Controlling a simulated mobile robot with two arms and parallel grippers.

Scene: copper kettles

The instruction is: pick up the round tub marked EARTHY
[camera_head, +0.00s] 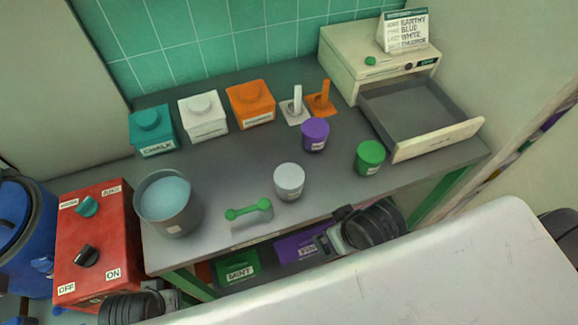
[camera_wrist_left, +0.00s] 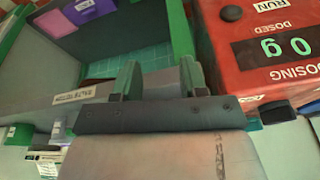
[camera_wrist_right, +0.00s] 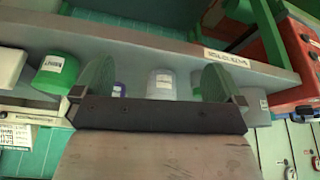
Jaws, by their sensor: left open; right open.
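Three round lidded tubs stand on the grey bench: a purple tub (camera_head: 315,135), a green tub (camera_head: 369,158) and a pale grey tub (camera_head: 289,182). Their labels are too small to read, so I cannot tell which is marked EARTHY. In the right wrist view, the green tub (camera_wrist_right: 55,72) is left of the fingers; the pale tub (camera_wrist_right: 160,84) and part of the purple tub (camera_wrist_right: 119,90) show between them. My right gripper (camera_wrist_right: 158,66) is open and empty, in front of the bench. My left gripper (camera_wrist_left: 160,72) is open and empty, low near the red box.
A bucket (camera_head: 170,222), a green scoop (camera_head: 248,209) and a red control box (camera_head: 95,243) are at left. Lidded teal (camera_head: 152,140), white (camera_head: 204,127) and orange (camera_head: 250,114) boxes stand behind. An open drawer (camera_head: 437,140) juts out at right.

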